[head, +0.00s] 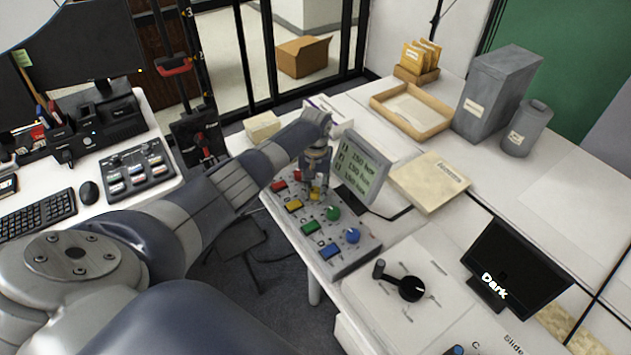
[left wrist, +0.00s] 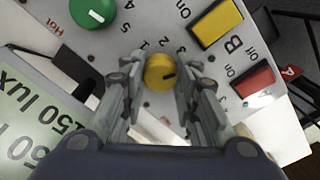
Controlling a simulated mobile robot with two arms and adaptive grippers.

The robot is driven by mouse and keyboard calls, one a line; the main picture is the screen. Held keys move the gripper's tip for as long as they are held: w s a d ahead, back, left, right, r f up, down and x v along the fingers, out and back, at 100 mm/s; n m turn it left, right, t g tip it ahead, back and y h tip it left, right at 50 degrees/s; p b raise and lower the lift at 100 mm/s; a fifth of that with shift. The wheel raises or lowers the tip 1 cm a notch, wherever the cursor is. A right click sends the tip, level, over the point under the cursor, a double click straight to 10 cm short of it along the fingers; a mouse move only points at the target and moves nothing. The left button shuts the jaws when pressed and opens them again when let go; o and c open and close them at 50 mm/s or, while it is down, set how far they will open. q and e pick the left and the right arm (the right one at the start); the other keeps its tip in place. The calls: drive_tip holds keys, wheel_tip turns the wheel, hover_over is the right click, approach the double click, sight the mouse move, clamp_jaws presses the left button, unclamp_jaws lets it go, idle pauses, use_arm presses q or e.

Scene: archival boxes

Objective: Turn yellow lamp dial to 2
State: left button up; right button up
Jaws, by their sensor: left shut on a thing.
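The yellow dial (left wrist: 160,73) sits between the fingers of my left gripper (left wrist: 162,88) in the left wrist view, and the fingers are closed on its sides. A dark pointer mark shows on the right part of its face. Small digits are printed above it and to its upper left; I cannot tell which number the mark points at. In the head view my left gripper (head: 316,182) reaches down onto the control panel (head: 345,268), and a bit of the yellow dial (head: 315,195) shows under it. My right gripper is not in view.
A green dial (head: 333,213) and a blue dial (head: 352,235) stand close by on the panel. A yellow button (head: 294,206) and a red button (head: 278,186) lie beside them. A lux display (head: 362,170) stands right behind the gripper.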

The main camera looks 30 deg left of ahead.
use_arm(q)
drive_tip(key=n+p, duration=0.1)
drive_tip(key=n, duration=0.1)
drive_tip(key=shift+r+n, duration=0.15)
drive_tip(key=shift+n, duration=0.25)
drive_tip(key=n+p, duration=0.1)
drive_tip(key=n, duration=0.2)
drive_tip(key=shift+n+p, duration=0.3)
drive_tip(key=shift+p, duration=0.05)
drive_tip(key=n, duration=0.2)
drive_tip(key=shift+n+p, duration=0.3)
drive_tip(key=shift+p, duration=0.05)
drive_tip(key=shift+w+n+p, duration=0.1)
drive_tip(key=shift+n+p, duration=0.2)
drive_tip(key=shift+n, duration=1.5)
drive_tip(key=o, duration=1.1)
